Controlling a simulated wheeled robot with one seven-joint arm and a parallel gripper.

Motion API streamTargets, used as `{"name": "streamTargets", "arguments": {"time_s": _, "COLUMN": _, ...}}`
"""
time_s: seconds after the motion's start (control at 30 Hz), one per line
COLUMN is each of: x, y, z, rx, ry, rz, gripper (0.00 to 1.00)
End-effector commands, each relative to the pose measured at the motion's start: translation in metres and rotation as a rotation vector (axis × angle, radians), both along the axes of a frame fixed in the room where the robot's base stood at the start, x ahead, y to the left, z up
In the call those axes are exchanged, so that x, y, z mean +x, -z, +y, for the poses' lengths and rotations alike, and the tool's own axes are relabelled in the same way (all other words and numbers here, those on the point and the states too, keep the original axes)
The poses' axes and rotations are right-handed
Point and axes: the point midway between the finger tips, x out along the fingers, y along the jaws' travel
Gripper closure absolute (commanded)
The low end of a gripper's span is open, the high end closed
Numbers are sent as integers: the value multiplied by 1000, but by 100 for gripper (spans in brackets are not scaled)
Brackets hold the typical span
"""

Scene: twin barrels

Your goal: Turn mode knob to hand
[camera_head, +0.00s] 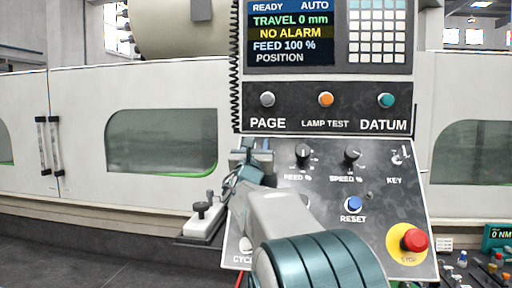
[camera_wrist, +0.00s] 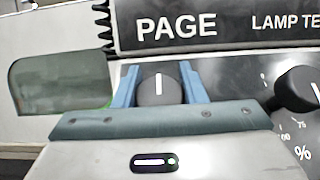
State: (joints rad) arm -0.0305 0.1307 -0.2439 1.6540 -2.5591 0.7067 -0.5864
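My gripper (camera_head: 254,156) is at the upper left of the sloped control panel. In the wrist view its two blue fingers (camera_wrist: 160,85) stand on either side of a dark round knob (camera_wrist: 158,90), close against its sides. I cannot tell whether they press on it. The knob's white pointer line points straight up. In the head view my gripper hides this knob and its label, so the mode marks cannot be read. The screen (camera_head: 290,33) reads READY, AUTO, TRAVEL 0 mm and NO ALARM.
The feed knob (camera_head: 303,153), speed knob (camera_head: 352,155) and key switch (camera_head: 398,157) lie to the right. A blue reset button (camera_head: 353,204) and a red stop button (camera_head: 414,240) sit lower. PAGE (camera_head: 267,99), LAMP TEST (camera_head: 326,99) and DATUM (camera_head: 386,100) buttons are above.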

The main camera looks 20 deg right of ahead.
Motion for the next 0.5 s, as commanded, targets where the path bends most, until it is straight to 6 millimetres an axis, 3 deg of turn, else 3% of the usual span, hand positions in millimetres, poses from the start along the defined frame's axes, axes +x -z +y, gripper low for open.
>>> {"name": "streamTargets", "arguments": {"time_s": 0.5, "x": -1, "y": 0, "z": 0, "rx": 116, "ry": 106, "rz": -79, "gripper": 85}}
